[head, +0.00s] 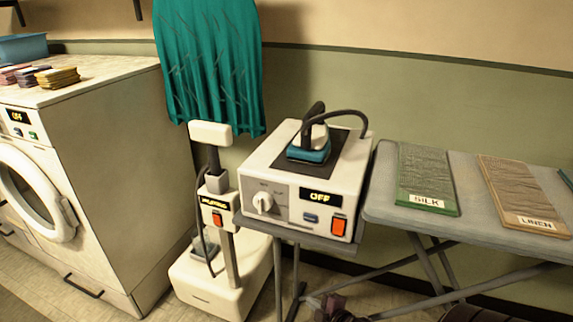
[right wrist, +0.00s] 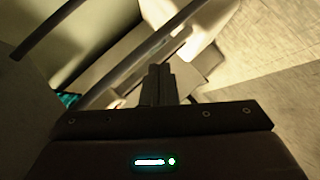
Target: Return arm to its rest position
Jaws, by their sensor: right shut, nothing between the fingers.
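My right gripper (head: 318,301) is low at the bottom edge of the head view, beneath the ironing board and just right of the iron station's stand. Only part of it shows there. In the right wrist view its fingers (right wrist: 159,84) are together with nothing between them, and they point toward the floor and stand legs. My left gripper is not in either view.
The ironing board (head: 384,196) bears a silk cloth board (head: 427,168) and a linen one (head: 517,188). The iron station (head: 279,204) reads OFF, with an iron (head: 309,155) on top. A steamer (head: 217,207), teal garment (head: 212,65) and washer (head: 105,136) stand left.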

